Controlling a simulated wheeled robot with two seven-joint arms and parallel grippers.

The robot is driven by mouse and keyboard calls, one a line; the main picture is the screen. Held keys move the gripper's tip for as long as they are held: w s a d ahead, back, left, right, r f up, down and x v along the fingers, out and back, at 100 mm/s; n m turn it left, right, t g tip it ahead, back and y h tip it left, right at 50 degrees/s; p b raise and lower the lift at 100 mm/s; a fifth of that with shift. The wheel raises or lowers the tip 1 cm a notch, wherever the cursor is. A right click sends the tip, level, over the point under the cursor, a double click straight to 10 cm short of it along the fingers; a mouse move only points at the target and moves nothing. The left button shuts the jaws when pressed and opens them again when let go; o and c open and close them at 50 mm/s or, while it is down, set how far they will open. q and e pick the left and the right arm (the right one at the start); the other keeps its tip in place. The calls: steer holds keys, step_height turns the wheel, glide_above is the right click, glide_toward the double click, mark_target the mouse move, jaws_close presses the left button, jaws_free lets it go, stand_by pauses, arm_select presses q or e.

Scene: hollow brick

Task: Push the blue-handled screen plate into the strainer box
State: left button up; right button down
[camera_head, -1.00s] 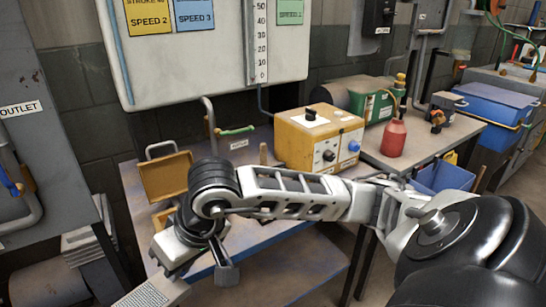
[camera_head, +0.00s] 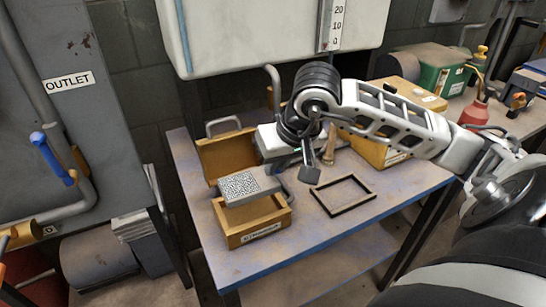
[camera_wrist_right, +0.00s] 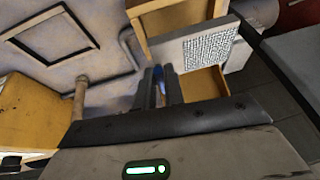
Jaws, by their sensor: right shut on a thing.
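The strainer box (camera_head: 262,232) is a yellow-brown wooden box on the bench with its lid (camera_head: 226,153) standing open behind it. The screen plate (camera_head: 248,187), grey with a speckled mesh face, appears over the box opening, a little tilted; I cannot tell whether it touches the box. My right gripper (camera_wrist_right: 160,88) is shut on the plate's handle, of which a bit of blue shows between the fingers in the right wrist view. There the plate (camera_wrist_right: 210,46) is just beyond the fingertips, with part of the box (camera_wrist_right: 204,85) below it. My left gripper is out of view.
A black rectangular frame (camera_head: 343,194) lies on the bench (camera_head: 300,232) to the right of the box. A wooden handle (camera_head: 330,153) stands behind my wrist. A grey outlet cabinet (camera_head: 75,115) stands left.

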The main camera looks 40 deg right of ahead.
mark_target(277, 181)
step_height(277, 181, down, 4)
steer(key=shift+b, duration=1.05)
steer(key=shift+r, duration=0.25)
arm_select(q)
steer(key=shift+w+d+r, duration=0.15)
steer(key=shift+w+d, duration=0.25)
arm_select(e)
steer(key=shift+w, duration=0.1)
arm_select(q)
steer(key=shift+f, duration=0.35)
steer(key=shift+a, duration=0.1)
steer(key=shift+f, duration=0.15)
arm_select(e)
steer(key=shift+f, duration=0.1)
steer(key=shift+f+b, duration=0.35)
steer(key=shift+b, duration=0.35)
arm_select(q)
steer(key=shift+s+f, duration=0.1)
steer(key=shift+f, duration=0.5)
